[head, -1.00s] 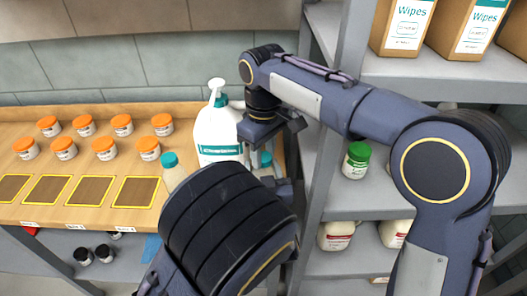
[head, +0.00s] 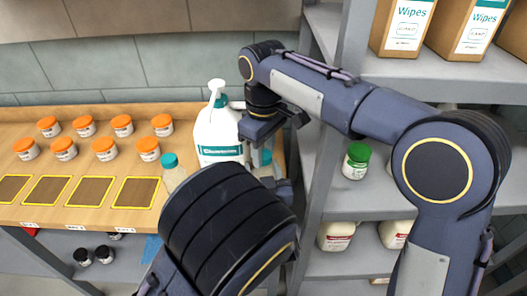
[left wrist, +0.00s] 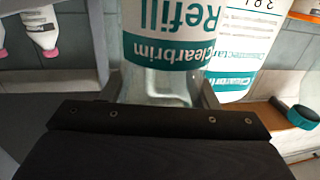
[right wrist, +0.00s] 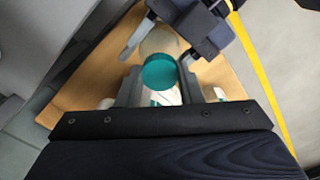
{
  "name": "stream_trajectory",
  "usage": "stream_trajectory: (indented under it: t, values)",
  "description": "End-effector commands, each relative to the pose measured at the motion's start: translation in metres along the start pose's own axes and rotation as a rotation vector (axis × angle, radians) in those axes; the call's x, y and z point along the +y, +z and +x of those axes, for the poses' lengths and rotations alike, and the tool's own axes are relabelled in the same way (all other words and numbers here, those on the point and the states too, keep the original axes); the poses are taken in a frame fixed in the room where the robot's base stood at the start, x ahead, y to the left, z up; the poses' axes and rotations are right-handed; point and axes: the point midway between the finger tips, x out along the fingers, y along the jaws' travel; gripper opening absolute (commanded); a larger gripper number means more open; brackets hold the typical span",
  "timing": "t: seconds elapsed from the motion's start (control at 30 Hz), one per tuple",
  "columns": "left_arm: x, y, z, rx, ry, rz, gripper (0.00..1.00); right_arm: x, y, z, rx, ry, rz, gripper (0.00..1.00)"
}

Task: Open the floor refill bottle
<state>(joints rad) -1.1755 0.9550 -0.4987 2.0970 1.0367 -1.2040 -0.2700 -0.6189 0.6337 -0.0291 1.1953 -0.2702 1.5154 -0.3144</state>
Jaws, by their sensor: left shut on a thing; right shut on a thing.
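The refill bottle (left wrist: 165,70) is clear with a white and teal "Clearbrim Refill" label, and appears upside down in the left wrist view. My left gripper (left wrist: 160,92) is shut around its body. In the right wrist view, its teal cap (right wrist: 160,72) sits between the fingers of my right gripper (right wrist: 160,90), which is shut on it from above. I cannot tell whether the cap is loose. In the head view, a bit of teal shows under my right gripper (head: 265,148); my left arm hides most of the bottle.
A white pump bottle (head: 217,130) stands close beside the grippers. A clear teal-capped bottle (head: 172,170) is left of it. Several orange-lidded jars (head: 103,148) and yellow-edged squares (head: 135,193) cover the wooden bench (head: 110,112). A grey shelf (head: 390,202) stands at right.

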Motion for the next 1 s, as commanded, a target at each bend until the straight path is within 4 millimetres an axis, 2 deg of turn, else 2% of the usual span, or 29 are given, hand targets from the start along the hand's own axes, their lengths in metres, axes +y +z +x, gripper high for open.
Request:
stream_trajectory:
  t: [0.33, 0.73, 1.0]
  values:
    - [0.000, 0.000, 0.000, 0.000, 0.000, 0.000, 0.00, 0.000, 0.000, -0.012, 0.000, 0.000, -0.001, 0.06]
    - [0.000, 0.000, 0.000, 0.000, 0.000, 0.000, 0.00, 0.000, 0.000, -0.016, 0.001, 0.000, -0.001, 0.06]
    - [0.000, 0.000, 0.000, 0.000, 0.000, 0.000, 0.00, 0.000, -0.001, -0.046, 0.003, 0.001, -0.001, 0.06]
